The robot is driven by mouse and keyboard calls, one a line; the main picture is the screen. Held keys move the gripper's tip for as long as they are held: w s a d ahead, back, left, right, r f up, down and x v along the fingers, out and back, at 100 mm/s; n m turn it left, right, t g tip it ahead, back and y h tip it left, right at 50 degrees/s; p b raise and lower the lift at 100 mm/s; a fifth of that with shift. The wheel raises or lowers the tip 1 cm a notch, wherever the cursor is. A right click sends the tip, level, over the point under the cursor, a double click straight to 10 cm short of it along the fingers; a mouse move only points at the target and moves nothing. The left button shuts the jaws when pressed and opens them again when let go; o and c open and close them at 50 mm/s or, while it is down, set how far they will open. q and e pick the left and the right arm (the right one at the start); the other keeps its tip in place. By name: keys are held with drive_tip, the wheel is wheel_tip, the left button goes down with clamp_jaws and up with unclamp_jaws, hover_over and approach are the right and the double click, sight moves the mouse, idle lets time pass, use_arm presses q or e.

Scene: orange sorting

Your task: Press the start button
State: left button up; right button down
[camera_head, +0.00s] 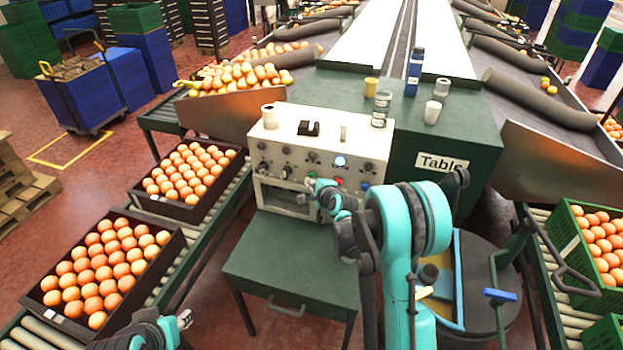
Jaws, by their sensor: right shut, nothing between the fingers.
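The beige control box (285,142) stands on the green table in the middle, with knobs, a lit round light (340,161) and small coloured buttons on its sloped front. A red button (338,181) shows right of my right gripper. I cannot tell which button is the start button; part of the panel's lower front is hidden by my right gripper and arm. My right gripper (313,190) is shut and empty, close to the panel's lower front; contact cannot be told. My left gripper (184,319) is at the bottom left, far from the box, its jaws too small to judge.
Crates of oranges (70,322) stand on the roller conveyor to the left, and a green crate (609,282) stands to the right. Cups and a blue bottle (414,75) stand behind the box. The green tabletop (285,262) in front is clear.

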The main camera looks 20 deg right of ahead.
drive_tip(key=shift+w+d, duration=0.3)
drive_tip(key=shift+w, duration=0.1)
idle(0.4)
idle(0.4)
drive_tip(key=shift+s+a+b, duration=0.3)
drive_tip(key=shift+s+a, duration=0.3)
drive_tip(key=shift+s, duration=0.2)
drive_tip(key=shift+s, duration=0.1)
drive_tip(key=s+a, duration=0.1)
drive_tip(key=s, duration=0.1)
drive_tip(key=s+a, duration=0.1)
drive_tip(key=s, duration=0.1)
drive_tip(key=shift+a+b, duration=0.35)
drive_tip(key=shift+b, duration=0.05)
